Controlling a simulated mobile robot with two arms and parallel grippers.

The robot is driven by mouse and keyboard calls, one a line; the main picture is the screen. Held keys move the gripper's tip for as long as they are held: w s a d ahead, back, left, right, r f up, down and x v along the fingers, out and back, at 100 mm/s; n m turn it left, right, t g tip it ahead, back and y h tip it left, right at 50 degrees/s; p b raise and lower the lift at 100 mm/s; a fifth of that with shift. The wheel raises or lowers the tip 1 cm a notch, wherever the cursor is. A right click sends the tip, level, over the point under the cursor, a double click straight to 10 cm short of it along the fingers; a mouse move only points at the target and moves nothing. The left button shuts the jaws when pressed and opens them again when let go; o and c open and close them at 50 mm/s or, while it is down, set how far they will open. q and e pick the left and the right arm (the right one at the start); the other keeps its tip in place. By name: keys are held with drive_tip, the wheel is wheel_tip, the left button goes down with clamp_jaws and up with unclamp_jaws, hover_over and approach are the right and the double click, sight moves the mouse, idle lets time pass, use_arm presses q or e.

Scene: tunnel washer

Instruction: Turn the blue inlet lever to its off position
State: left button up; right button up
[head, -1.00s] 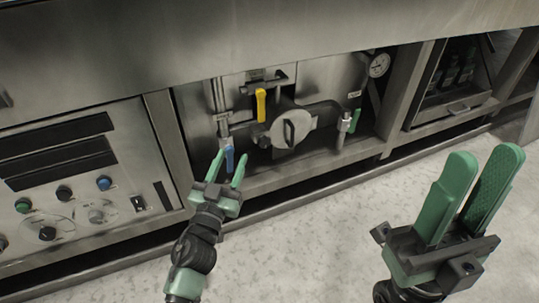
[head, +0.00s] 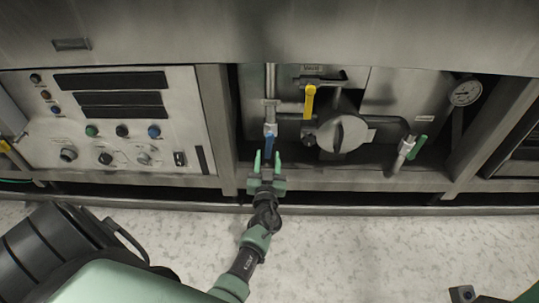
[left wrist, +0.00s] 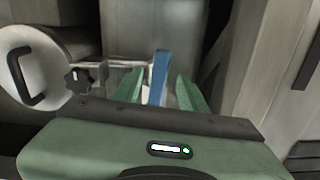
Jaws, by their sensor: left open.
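The blue inlet lever (head: 269,145) hangs down along a vertical pipe in the open machine bay. In the left wrist view the blue lever (left wrist: 159,76) stands between my green fingers, with its lower end hidden low down. My left gripper (head: 267,160) is open, its fingertips at the lever's lower end, one on each side; it also shows in the left wrist view (left wrist: 157,90). I cannot tell whether a finger touches the lever. Only a small part of my right gripper (head: 462,294) shows at the lower right edge; its jaws cannot be judged.
A yellow lever (head: 309,101) hangs to the right of the blue one, near a round cover (head: 342,133) with a handle. A green lever (head: 417,147) and a gauge (head: 465,92) are further right. A control panel (head: 110,120) is left. A frame rail (head: 340,181) runs below the bay.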

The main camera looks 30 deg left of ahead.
use_arm(q)
drive_tip(key=shift+x, duration=1)
clamp_jaws()
idle(0.7)
